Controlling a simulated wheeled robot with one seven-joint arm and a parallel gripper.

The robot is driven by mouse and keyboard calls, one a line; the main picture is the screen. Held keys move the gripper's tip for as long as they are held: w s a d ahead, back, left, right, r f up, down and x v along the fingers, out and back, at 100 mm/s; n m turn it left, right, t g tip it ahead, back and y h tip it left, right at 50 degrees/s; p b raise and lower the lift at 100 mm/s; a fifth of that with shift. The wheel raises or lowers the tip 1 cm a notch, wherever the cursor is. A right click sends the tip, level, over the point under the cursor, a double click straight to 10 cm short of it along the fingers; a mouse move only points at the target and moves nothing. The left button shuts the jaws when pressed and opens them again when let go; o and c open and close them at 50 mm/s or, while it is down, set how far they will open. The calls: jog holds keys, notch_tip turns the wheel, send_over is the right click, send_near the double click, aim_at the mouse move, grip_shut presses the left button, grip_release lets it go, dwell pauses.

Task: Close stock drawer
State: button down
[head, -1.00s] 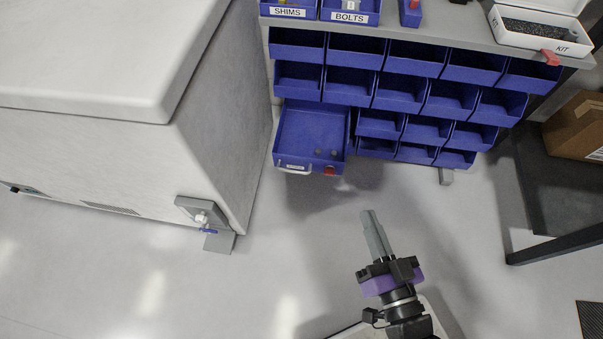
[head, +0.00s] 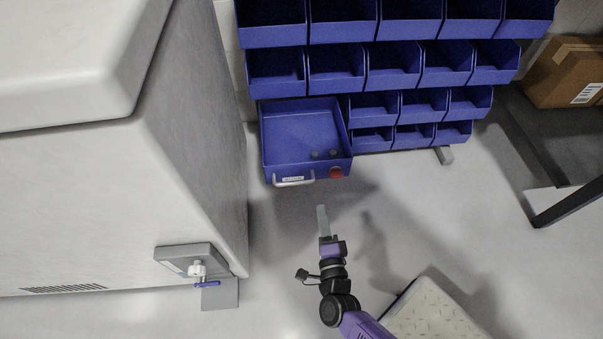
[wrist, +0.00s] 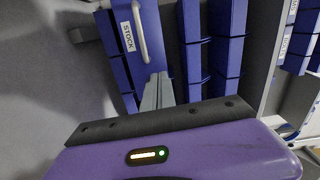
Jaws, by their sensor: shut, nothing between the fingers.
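The blue stock drawer (head: 300,138) stands pulled out at the lower left of the bin rack in the head view. It has a pale bar handle (head: 294,180) and a red spot (head: 336,173) on its front, and a few small round items lie inside. In the wrist view the drawer front (wrist: 133,42) shows a STOCK label and the handle. My gripper (head: 322,208) is shut and empty, in front of the drawer and a little below its front in the head view. In the wrist view its fingers (wrist: 157,92) overlap the drawer front; I cannot tell whether they touch.
Blue bins (head: 365,65) fill the rack above and right of the drawer. A large white cabinet (head: 90,200) with a latch (head: 195,268) stands close on the left. A dark table (head: 560,140) with a cardboard box (head: 565,72) is at the right.

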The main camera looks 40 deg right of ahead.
jog(key=b, duration=0.4)
send_near(315, 163)
jog(key=shift+m, duration=0.4)
jog(key=x, duration=0.6)
jog(key=shift+w+d, duration=0.15)
jog(key=shift+w, duration=0.25)
